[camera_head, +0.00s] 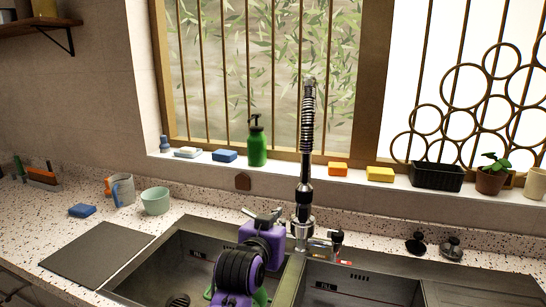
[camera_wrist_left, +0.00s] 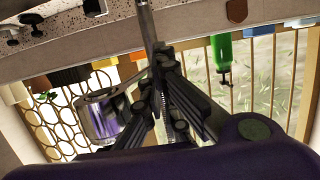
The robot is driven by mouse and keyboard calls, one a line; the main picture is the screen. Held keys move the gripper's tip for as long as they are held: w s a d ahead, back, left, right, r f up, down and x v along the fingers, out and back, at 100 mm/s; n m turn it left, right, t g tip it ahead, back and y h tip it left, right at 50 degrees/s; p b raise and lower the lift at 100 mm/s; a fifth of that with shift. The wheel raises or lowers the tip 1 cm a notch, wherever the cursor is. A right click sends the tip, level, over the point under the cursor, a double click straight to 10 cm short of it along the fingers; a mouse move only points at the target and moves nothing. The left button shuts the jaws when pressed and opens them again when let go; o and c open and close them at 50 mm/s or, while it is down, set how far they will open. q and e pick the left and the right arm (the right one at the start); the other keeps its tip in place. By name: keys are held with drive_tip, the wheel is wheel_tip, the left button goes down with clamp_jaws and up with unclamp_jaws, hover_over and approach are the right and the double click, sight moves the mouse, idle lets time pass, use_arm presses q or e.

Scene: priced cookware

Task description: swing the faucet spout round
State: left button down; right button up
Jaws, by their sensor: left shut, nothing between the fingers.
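The faucet (camera_head: 305,190) stands upright behind the double sink, with a coiled spring around its upper part and a chrome base. A short side piece with a dark, red-marked end (camera_head: 336,240) sticks out to the right of the base. My left gripper (camera_head: 264,216) is just left of the faucet's lower part, shut and empty. In the left wrist view the fingers (camera_wrist_left: 160,58) are together, close to the faucet's thin column (camera_wrist_left: 147,18); I cannot tell whether they touch it. A shiny metal part reflecting purple (camera_wrist_left: 103,118) is beside the fingers. My right gripper is out of view.
A green pump bottle (camera_head: 257,143), sponges (camera_head: 380,174), a planter (camera_head: 436,177) and a potted plant (camera_head: 490,180) line the window sill. Two dark stoppers (camera_head: 451,248) sit right of the faucet. Both sink basins look empty.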

sight(293, 226)
use_arm(q)
drive_tip(key=shift+w, duration=0.3)
drive_tip(key=shift+d, duration=0.1)
drive_tip(key=shift+s+d, duration=0.25)
drive_tip(key=shift+d, duration=0.6)
drive_tip(key=shift+s+d, duration=0.25)
drive_tip(key=shift+d, duration=0.55)
drive_tip(key=d, duration=0.6)
drive_tip(key=shift+w+d, duration=0.15)
drive_tip(key=shift+w, duration=0.15)
